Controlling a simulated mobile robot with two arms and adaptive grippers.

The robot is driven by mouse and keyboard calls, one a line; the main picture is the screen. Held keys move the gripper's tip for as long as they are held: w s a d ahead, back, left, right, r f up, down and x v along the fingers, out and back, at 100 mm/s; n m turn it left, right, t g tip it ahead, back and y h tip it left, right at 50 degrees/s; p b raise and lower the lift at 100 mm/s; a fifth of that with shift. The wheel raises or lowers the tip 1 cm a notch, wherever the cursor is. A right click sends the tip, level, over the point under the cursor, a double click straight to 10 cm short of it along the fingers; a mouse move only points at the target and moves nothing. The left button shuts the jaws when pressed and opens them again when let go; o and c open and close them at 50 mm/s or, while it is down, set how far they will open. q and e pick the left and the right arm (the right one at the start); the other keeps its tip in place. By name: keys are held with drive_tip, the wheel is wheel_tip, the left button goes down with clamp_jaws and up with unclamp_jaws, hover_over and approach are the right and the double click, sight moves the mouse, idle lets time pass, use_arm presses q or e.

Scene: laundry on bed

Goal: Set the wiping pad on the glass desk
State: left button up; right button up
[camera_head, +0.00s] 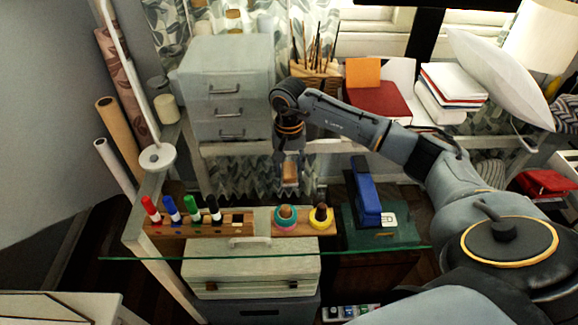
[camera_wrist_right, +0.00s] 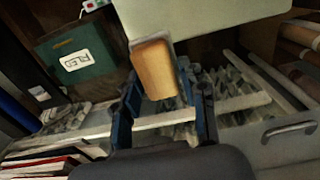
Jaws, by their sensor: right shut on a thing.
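The wiping pad (camera_head: 290,174) is a small tan block with a pale edge. My right gripper (camera_head: 289,157) is shut on it and holds it in the air near the back of the glass desk (camera_head: 170,247). In the right wrist view the pad (camera_wrist_right: 155,68) shows between the tips of the blue fingers (camera_wrist_right: 165,105). The clear desk top has a greenish front edge, and I see things below through it. My left gripper is not in view.
A wooden marker holder (camera_head: 230,219) with several markers stands at the desk's left. Two round items, teal (camera_head: 286,217) and yellow (camera_head: 321,217), stand right of it. A blue stapler-like thing (camera_head: 366,190) is farther right. Grey drawers (camera_head: 228,88) stand behind left; books (camera_head: 375,101) behind right.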

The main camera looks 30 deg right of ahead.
sight(288, 166)
drive_tip(key=o, duration=1.1)
drive_tip(key=shift+f, duration=0.1)
drive_tip(key=shift+o, duration=0.2)
drive_tip(key=shift+r+p, duration=0.3)
drive_tip(key=shift+r, duration=0.05)
wheel_tip(288, 166, up, 12)
drive_tip(key=b, duration=0.1)
drive_tip(key=shift+f+b, duration=0.15)
drive_tip(key=shift+b, duration=0.15)
drive_tip(key=shift+a, duration=0.1)
